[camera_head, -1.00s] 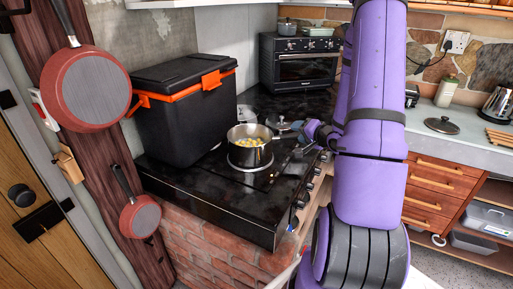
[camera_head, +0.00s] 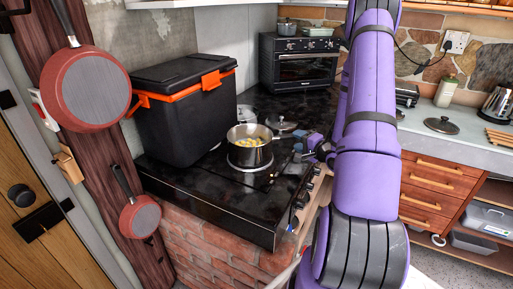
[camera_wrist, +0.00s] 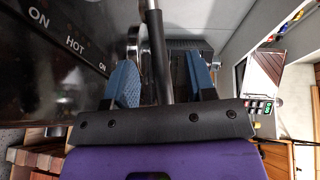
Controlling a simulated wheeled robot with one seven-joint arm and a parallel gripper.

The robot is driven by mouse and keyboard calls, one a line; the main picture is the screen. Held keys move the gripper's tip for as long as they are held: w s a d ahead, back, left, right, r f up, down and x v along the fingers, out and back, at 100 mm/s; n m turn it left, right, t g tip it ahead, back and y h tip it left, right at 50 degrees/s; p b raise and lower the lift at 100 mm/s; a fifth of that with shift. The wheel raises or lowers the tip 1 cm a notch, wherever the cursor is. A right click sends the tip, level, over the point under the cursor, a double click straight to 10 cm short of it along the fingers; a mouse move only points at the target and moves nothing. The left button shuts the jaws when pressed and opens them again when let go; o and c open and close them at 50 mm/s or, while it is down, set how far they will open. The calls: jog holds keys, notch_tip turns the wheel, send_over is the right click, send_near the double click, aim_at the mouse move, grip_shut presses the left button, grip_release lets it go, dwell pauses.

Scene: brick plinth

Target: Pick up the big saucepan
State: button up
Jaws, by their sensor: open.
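A steel saucepan (camera_head: 250,152) stands upright on the round plate of the black stove top (camera_head: 205,190), with yellow pieces inside. Its handle points right, toward my gripper (camera_head: 303,150), which is small and partly hidden by my arm in the head view. In the wrist view my gripper (camera_wrist: 162,80) has its two blue fingers apart. A dark handle (camera_wrist: 160,55) with a bright metal part runs between them, with gaps showing at the sides. I cannot tell whether either finger touches it. The pan body is not clearly seen in the wrist view.
A black box (camera_head: 185,115) with orange latches stands left of the pan. A glass lid (camera_head: 281,123) lies behind it, and an oven (camera_head: 298,60) stands at the back. Two red pans (camera_head: 88,88) hang at left. Stove knobs line the front edge near my gripper.

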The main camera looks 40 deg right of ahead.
aim_at(291, 137)
jog(key=w, duration=0.5)
jog(key=shift+d+f, duration=0.1)
jog(key=shift+f, duration=0.3)
grip_shut()
dwell(1.0)
